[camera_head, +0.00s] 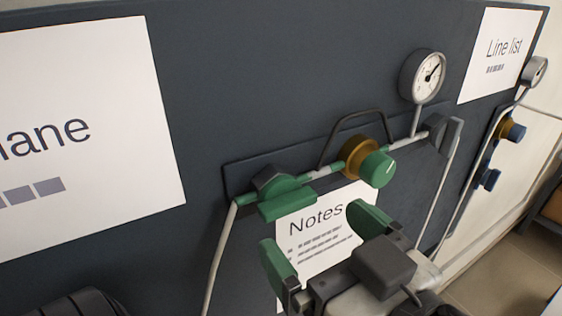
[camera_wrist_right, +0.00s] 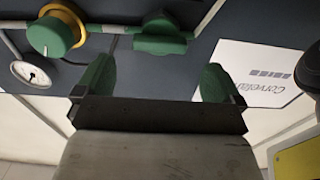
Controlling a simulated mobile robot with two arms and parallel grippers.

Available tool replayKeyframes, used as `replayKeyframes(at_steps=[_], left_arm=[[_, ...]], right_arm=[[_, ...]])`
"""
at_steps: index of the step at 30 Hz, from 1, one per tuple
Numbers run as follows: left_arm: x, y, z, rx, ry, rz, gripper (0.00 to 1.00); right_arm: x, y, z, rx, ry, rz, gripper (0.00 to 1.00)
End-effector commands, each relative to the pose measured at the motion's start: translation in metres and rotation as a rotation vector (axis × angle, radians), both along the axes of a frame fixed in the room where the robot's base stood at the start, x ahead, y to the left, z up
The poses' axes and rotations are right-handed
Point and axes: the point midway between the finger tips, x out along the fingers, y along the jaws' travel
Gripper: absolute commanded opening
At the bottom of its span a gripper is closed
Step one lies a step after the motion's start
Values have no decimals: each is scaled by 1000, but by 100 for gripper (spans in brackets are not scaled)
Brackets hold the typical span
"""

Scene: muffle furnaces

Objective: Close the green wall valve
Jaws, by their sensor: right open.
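The green wall valve (camera_head: 287,200) sits on the pipe at the left end of a dark wall panel; its flat green handle appears to lie along the pipe. It also shows in the right wrist view (camera_wrist_right: 160,38), at the top, beyond the fingertips. My right gripper (camera_head: 322,243) is open and empty, with green-padded fingers, below the valve and in front of the notes sheet. In the right wrist view my right gripper (camera_wrist_right: 158,84) has its two fingers wide apart, with a gap between them and the valve. My left gripper is not seen.
A pressure gauge (camera_head: 423,76) stands above the pipe. A blue-knobbed regulator (camera_head: 514,131) is farther right. The Notes sheet (camera_head: 318,238) hangs below the valve.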

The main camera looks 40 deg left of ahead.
Motion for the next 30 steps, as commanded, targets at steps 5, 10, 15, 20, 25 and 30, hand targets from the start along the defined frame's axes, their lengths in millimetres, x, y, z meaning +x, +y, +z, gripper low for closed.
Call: replayKeyframes(at_steps=[5, 10, 15, 20, 25, 30], left_arm=[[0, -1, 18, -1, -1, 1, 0], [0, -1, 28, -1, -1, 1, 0], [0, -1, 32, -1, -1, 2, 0], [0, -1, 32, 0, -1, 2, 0], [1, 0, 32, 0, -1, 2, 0], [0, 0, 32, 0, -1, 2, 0]], right_arm=[[15, 37, 4, -1, 0, -1, 98], [25, 61, 3, -1, 0, -2, 98], [30, 73, 1, 0, 0, 0, 98], [31, 75, 0, 1, 0, 0, 98], [31, 75, 0, 1, 0, -1, 95], [31, 74, 0, 1, 0, -1, 69]])
